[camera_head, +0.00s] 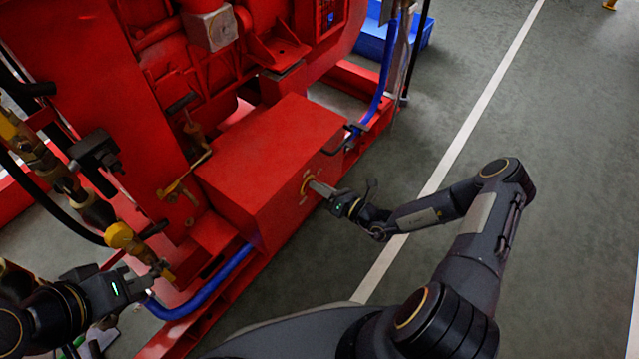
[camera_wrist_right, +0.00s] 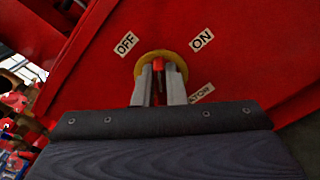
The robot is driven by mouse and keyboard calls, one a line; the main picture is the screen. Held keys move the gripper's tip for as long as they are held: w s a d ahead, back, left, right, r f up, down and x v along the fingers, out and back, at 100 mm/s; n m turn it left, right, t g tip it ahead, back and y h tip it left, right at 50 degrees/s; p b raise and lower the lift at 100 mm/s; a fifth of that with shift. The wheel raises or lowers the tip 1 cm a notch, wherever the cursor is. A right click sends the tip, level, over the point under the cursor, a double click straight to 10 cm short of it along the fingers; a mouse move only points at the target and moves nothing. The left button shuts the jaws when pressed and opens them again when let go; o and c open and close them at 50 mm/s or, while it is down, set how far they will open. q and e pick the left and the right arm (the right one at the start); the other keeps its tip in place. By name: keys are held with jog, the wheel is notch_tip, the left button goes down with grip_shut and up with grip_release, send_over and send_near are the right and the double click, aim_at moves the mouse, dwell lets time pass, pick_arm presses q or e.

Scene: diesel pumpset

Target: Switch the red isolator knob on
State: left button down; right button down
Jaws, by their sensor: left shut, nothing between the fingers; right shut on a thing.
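The red isolator knob (camera_wrist_right: 158,66) sits on a round yellow plate (camera_wrist_right: 180,58) on the side face of a red box (camera_head: 272,150). In the right wrist view an OFF label (camera_wrist_right: 126,43) is at the upper left of the plate and an ON label (camera_wrist_right: 202,40) at its upper right. My right gripper (camera_wrist_right: 159,80) is shut on the knob, which shows as a narrow red strip between the fingers. In the head view my right gripper (camera_head: 318,190) reaches the box face from the right. My left gripper (camera_head: 160,268) is shut and empty at the lower left.
The red pumpset (camera_head: 90,80) fills the left and top of the head view. Blue hoses (camera_head: 200,295) run along its base. A yellow-handled valve (camera_head: 118,236) is near my left gripper. A blue crate (camera_head: 375,40) stands behind. The grey floor at right is clear.

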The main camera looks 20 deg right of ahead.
jog(key=m, duration=0.6)
jog(key=f+m, duration=0.1)
jog(key=m, duration=0.3)
jog(key=shift+w+d+f+p, duration=0.15)
jog(key=shift+d+p, duration=0.1)
jog(key=shift+p, duration=0.15)
jog(key=c, duration=1.5)
grip_release()
jog(key=p+v, duration=0.1)
jog(key=v, duration=0.6)
jog(key=shift+s+d+p, duration=0.25)
jog(key=shift+s+p, duration=0.1)
